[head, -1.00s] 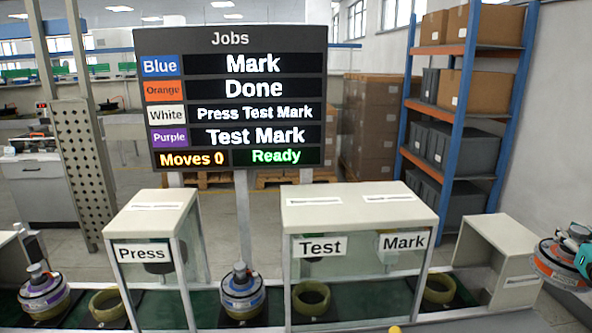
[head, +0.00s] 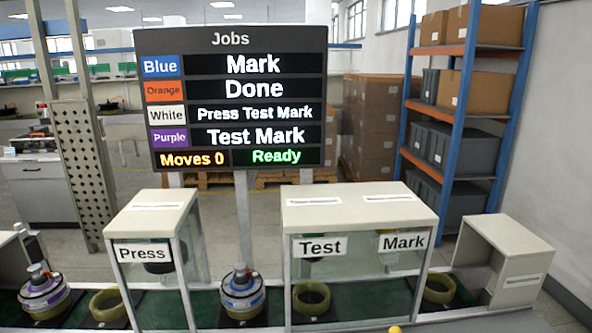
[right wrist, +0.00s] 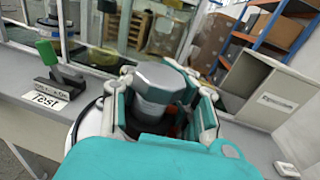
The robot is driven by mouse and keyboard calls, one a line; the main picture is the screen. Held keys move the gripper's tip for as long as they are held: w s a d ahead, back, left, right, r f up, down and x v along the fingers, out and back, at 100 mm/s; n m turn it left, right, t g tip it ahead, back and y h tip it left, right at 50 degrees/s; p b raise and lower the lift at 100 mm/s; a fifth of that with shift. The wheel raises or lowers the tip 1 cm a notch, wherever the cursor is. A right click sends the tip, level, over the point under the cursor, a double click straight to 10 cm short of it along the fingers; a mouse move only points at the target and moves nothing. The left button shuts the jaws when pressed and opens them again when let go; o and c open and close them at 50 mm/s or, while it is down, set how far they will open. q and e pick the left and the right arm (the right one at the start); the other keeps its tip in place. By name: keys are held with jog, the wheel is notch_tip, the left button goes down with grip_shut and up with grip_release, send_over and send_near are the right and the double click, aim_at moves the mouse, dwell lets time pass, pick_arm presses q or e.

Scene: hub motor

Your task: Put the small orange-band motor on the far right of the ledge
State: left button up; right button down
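The orange-band motor shows in the right wrist view. Its grey hexagonal top (right wrist: 160,82) stands between the fingers of my right gripper (right wrist: 163,110). The fingers are closed around the top from both sides. Neither gripper shows in the head view.
A purple-band motor (head: 44,292) and a blue-band motor (head: 242,293) stand in the row. The glass Test and Mark housing (head: 360,210) and an open box (head: 505,250) stand to the right. A green-topped switch (right wrist: 60,75) stands on the ledge.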

jog(key=s+a+n+g+y, duration=0.1)
jog(key=s+a+y, duration=0.3)
jog(key=s+a, duration=0.9)
jog(key=shift+s+a+f+n, duration=0.15)
jog(key=shift+a+f+n, duration=0.1)
jog(key=shift+n, duration=0.45)
jog(key=shift+r+h, duration=0.1)
jog(key=shift+h, duration=0.2)
jog(key=shift+w+d+r+m+t+h, duration=0.3)
jog(key=shift+m+h, duration=0.55)
jog(key=shift+h, duration=0.4)
jog(key=shift+w+d+r+m+t+h, duration=0.3)
jog(key=shift+m+h, duration=0.5)
jog(key=shift+h, duration=0.4)
jog(key=shift+w+d+r+m+t+h, duration=0.2)
jog(key=shift+w+r+m+h, duration=0.15)
jog(key=shift+m+h, duration=0.7)
jog(key=shift+f, duration=0.1)
jog(key=shift+a, duration=0.1)
